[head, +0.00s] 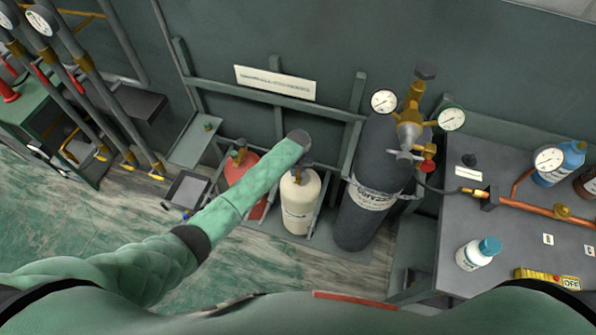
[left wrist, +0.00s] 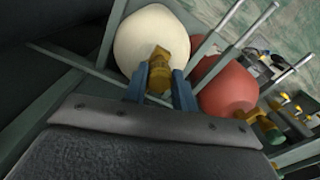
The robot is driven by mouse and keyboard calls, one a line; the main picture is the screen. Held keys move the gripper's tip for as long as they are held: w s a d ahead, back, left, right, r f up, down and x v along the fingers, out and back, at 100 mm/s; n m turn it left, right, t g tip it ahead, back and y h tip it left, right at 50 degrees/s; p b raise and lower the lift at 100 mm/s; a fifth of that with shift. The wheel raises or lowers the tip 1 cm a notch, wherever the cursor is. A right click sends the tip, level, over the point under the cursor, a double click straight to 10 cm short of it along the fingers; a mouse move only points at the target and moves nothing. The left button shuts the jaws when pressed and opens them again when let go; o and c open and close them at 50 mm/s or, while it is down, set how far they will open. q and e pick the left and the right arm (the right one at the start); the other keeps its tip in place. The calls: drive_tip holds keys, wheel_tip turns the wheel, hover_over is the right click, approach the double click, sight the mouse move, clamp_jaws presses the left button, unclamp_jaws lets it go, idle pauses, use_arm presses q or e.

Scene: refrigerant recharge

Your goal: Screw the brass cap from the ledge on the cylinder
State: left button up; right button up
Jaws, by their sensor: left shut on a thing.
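The cream cylinder (head: 298,205) stands in the rack between the red cylinder (head: 243,178) and the large dark grey cylinder (head: 366,195). My left gripper (head: 302,165) is over its top, mostly hidden by my arm in the head view. In the left wrist view my left gripper (left wrist: 161,88) has its two blue fingers shut on the brass cap (left wrist: 160,66), right at the top of the cream cylinder (left wrist: 150,38). I cannot tell cap from valve clearly, or whether the cap is seated. The ledge (head: 194,146) is at the left, with a small green item on it. My right gripper is out of view.
The grey cylinder carries a brass regulator (head: 410,130) with gauges and a hose. Rack bars (head: 360,92) rise behind the cylinders. A workbench (head: 510,230) at the right holds bottles and a copper pipe. In the left wrist view the red cylinder (left wrist: 228,82) is close beside the fingers.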

use_arm(q)
drive_tip(key=shift+f+b, duration=0.3)
drive_tip(key=shift+f, duration=0.25)
idle(0.4)
drive_tip(key=shift+m, duration=0.7)
drive_tip(key=shift+m+p, duration=0.35)
drive_tip(key=shift+m, duration=0.75)
